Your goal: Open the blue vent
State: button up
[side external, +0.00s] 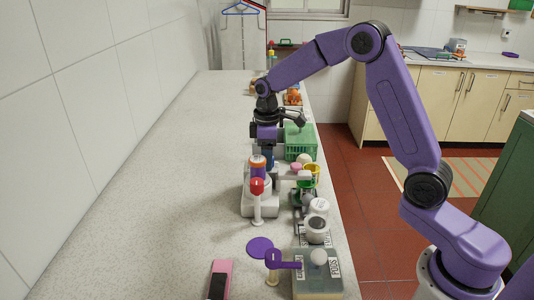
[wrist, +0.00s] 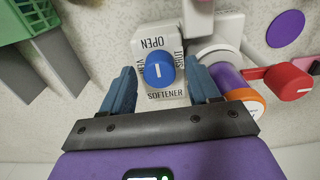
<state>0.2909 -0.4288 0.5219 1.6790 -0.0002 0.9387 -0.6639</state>
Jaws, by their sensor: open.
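The blue vent knob (wrist: 158,70) shows in the wrist view on a white block (wrist: 150,45) lettered OPEN, VENT, SHUT and SOFTENER. A white line on the knob runs up and down in the picture. My gripper (wrist: 160,70) is open, with one blue-grey finger at the left of the knob and one at the right. Gaps show between the fingers and the knob. In the side view my gripper (side external: 266,157) points down over the counter, behind a white fixture, and the blue knob is hidden there.
A red knob (side external: 257,186) and an orange-capped purple cylinder (wrist: 248,103) stand close to my gripper. A green basket (side external: 300,141) is behind it. A purple disc (side external: 260,247) and a lettered box (side external: 318,275) are nearer the camera. The counter's left side (side external: 160,190) is clear.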

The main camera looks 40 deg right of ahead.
notch_tip(320, 180, up, 18)
jog(key=shift+f, duration=0.25)
dwell(0.3)
dwell(0.3)
jog(key=s+a+f+n, duration=0.15)
jog(key=s+a, duration=0.25)
jog(key=s, duration=0.4)
jog(key=s+a+f, duration=0.3)
jog(key=s+a, duration=0.1)
jog(key=s, duration=0.4)
jog(key=s+d+f+n, duration=0.1)
jog(key=s+f, duration=0.3)
jog(key=s, duration=0.6)
jog(key=s+d+f+n, duration=0.1)
jog(key=s+d+f, duration=0.2)
jog(key=s, duration=0.7)
jog(key=shift+s+d+f, duration=0.15)
jog(key=shift+d+f, duration=0.05)
jog(key=shift+f, duration=0.45)
